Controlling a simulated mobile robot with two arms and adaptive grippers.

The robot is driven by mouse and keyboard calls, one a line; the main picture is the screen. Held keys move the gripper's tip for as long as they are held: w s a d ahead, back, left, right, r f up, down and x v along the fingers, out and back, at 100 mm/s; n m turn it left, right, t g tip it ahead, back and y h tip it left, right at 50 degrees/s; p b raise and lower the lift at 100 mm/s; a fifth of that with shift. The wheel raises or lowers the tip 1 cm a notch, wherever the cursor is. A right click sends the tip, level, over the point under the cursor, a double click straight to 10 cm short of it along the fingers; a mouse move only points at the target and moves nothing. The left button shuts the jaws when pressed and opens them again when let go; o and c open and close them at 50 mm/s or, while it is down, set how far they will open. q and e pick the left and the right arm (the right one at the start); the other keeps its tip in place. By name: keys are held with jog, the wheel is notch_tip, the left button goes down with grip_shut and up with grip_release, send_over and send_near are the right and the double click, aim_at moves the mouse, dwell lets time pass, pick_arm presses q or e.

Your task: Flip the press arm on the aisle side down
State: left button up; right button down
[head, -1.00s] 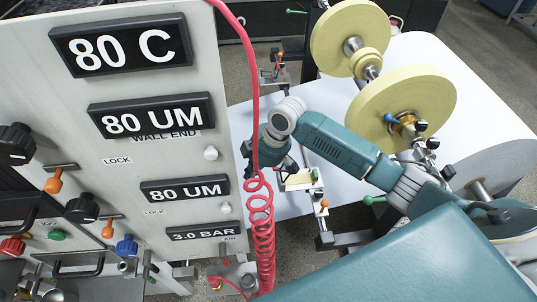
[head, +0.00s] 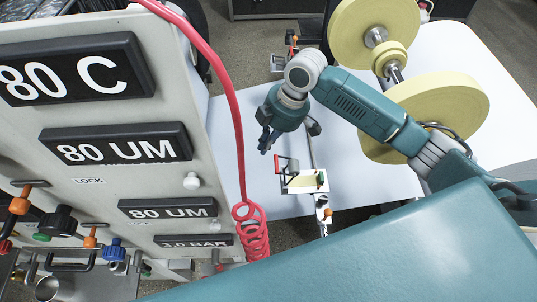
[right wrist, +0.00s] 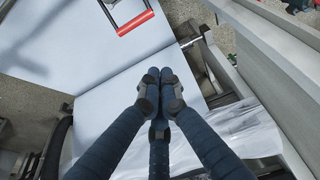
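A dark press arm frame with a red bar (head: 278,165) stands up at the left end of a small plate (head: 303,182) with a pale yellow strip. The red-barred frame (right wrist: 135,22) also shows at the top of the right wrist view. My right gripper (head: 265,143) is above and behind the plate in the head view, apart from the frame. In the right wrist view its fingers (right wrist: 160,84) are drawn together with nothing between them. Which press arm is on the aisle side I cannot tell. My left gripper is not in view.
A panel with readouts (head: 118,143) stands at left. A coiled red hose (head: 236,130) hangs between it and my right arm. Yellow rolls (head: 425,115) are at right. An orange-knobbed lever (head: 327,212) is below the plate. The white sheet (head: 345,160) is broad and mostly bare.

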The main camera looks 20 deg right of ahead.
jog(key=s+p+x, duration=0.1)
jog(key=p+x, duration=0.1)
jog(key=x, duration=0.8)
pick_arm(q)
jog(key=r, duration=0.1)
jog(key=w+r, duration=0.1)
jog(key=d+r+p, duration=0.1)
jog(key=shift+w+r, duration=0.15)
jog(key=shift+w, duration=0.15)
pick_arm(e)
jog(key=d, duration=0.4)
jog(key=shift+r, duration=0.15)
